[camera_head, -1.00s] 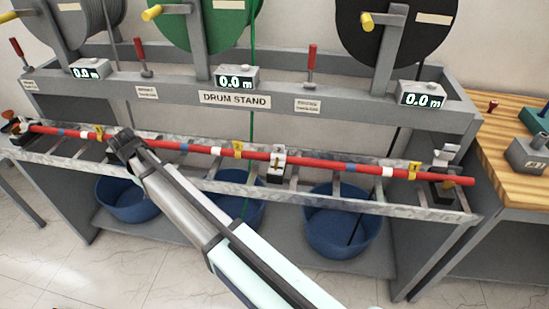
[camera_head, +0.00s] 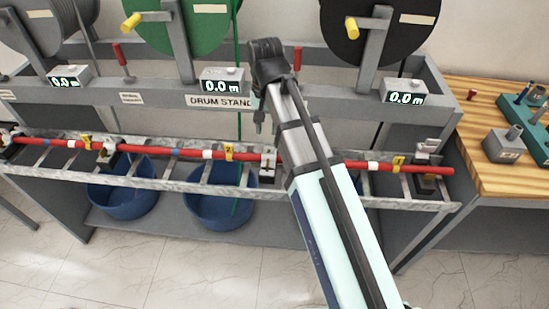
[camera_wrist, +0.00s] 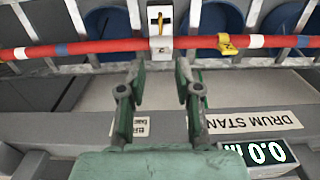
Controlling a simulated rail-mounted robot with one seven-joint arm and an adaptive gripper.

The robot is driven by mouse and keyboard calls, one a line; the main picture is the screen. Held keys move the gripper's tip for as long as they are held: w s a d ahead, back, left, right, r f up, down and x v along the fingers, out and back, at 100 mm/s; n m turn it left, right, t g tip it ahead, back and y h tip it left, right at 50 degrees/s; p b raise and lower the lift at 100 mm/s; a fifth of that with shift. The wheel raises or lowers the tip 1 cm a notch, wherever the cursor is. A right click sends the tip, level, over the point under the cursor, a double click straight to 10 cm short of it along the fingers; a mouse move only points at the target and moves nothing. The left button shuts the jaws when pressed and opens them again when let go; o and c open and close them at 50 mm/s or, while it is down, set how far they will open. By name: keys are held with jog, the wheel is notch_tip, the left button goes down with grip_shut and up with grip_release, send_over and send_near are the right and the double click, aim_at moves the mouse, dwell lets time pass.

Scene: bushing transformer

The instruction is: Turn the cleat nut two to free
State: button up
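A red cable (camera_head: 190,153) runs along the metal ladder tray (camera_head: 215,183) through several cleats. One pale cleat (camera_head: 269,158) sits near the middle; in the wrist view the same white cleat (camera_wrist: 161,45) holds the cable and shows a small brass nut or stud (camera_wrist: 160,20). A second cleat (camera_head: 107,150) is further left, and an end cleat (camera_head: 427,165) with a raised pale top is at the right. My gripper (camera_head: 261,120) hangs above and behind the middle cleat. In the wrist view its green fingers (camera_wrist: 158,85) are apart and empty, with the cleat beyond the gap.
The drum stand's grey beam (camera_head: 150,97) with meter boxes (camera_head: 222,80) lies behind the tray, close to my gripper. Blue tubs (camera_head: 122,190) are below. A wooden bench (camera_head: 480,155) with tools is right.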

aim_at(267, 165)
notch_tip(267, 165, down, 16)
jog(key=p, duration=0.2)
jog(key=shift+f+p, duration=0.15)
jog(key=shift+p, duration=0.15)
dwell(0.3)
grip_shut()
